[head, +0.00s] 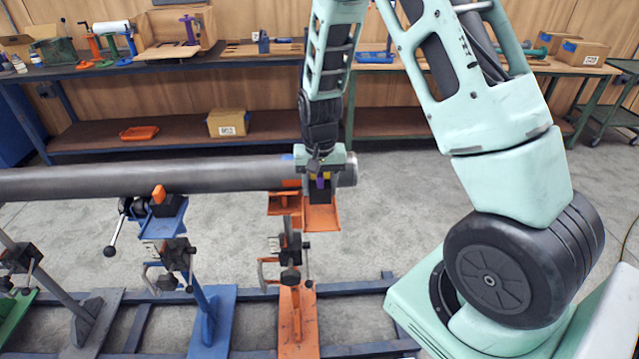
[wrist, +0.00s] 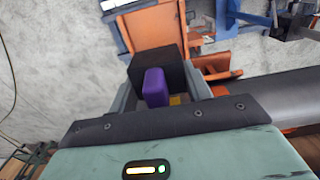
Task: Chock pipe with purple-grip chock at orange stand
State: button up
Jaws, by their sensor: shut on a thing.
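The grey pipe (head: 230,174) runs across the head view from the left and ends just right of the orange stand. The orange stand (head: 297,310) stands under the pipe near that end, with an orange plate (head: 322,217) at its top. My gripper (head: 320,178) is in front of the pipe above this plate. In the wrist view my gripper (wrist: 165,95) is shut on the purple-grip chock, a black block with a purple grip (wrist: 155,87). The orange plate (wrist: 152,29) lies beyond the chock. Whether the chock touches pipe or plate is hard to tell.
A blue stand (head: 210,310) also bears the pipe, with a black chock with an orange grip (head: 159,195) on its plate. A grey stand (head: 90,315) is further left. A workbench (head: 190,65) with tools and boxes runs along the back.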

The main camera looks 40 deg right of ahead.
jog(key=shift+f+b, duration=1.65)
jog(key=shift+f, duration=0.65)
jog(key=shift+w+d, duration=0.65)
jog(key=shift+w, duration=0.35)
jog(key=o, duration=1.2)
jog(key=shift+c, duration=0.2)
jog(key=shift+s+a+r+p, duration=0.1)
jog(key=shift+s+r+p, duration=0.05)
jog(key=shift+r+p, duration=0.95)
jog(key=shift+s+a+r+p, duration=0.1)
jog(key=shift+s+r+p, duration=0.05)
jog(key=shift+r+p, duration=0.95)
jog(key=shift+s+a+r+p, duration=0.15)
jog(key=shift+r+p, duration=0.65)
jog(key=shift+r, duration=0.5)
jog(key=shift+d, duration=0.1)
